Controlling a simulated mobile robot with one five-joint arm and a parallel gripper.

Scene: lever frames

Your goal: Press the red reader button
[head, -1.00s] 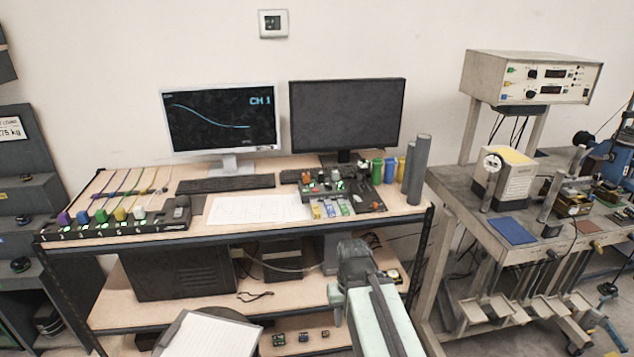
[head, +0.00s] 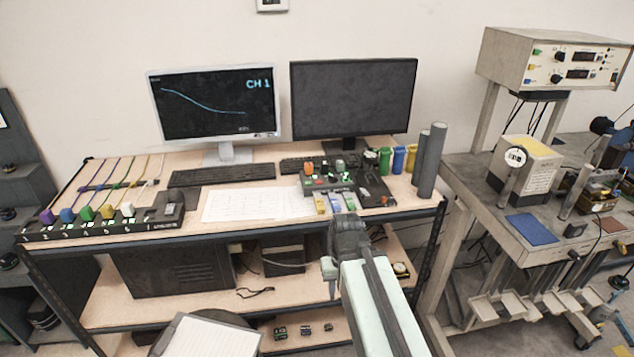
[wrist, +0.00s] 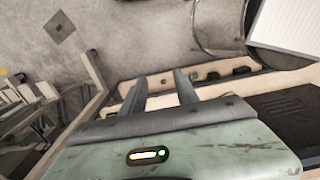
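A dark control box (head: 333,184) with several coloured buttons stands on the bench in front of the right monitor. A small red button (head: 318,182) shows on its face, and another small red spot (head: 384,200) lies on the dark panel to its right. I cannot tell which is the reader button, as no label is readable. My gripper (wrist: 160,77) is open and empty in the wrist view, its two fingers apart over the lower shelf and floor. In the head view my arm reaches toward the bench front below the box; the fingers are not clear there. No red button shows in the wrist view.
Two grey cylinders (head: 431,160) stand near the bench's right end, by coloured bins (head: 398,160). A paper sheet (head: 250,204) lies left of the box. A stool with paper (head: 208,336) stands low in front. Another bench (head: 470,190) is at right.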

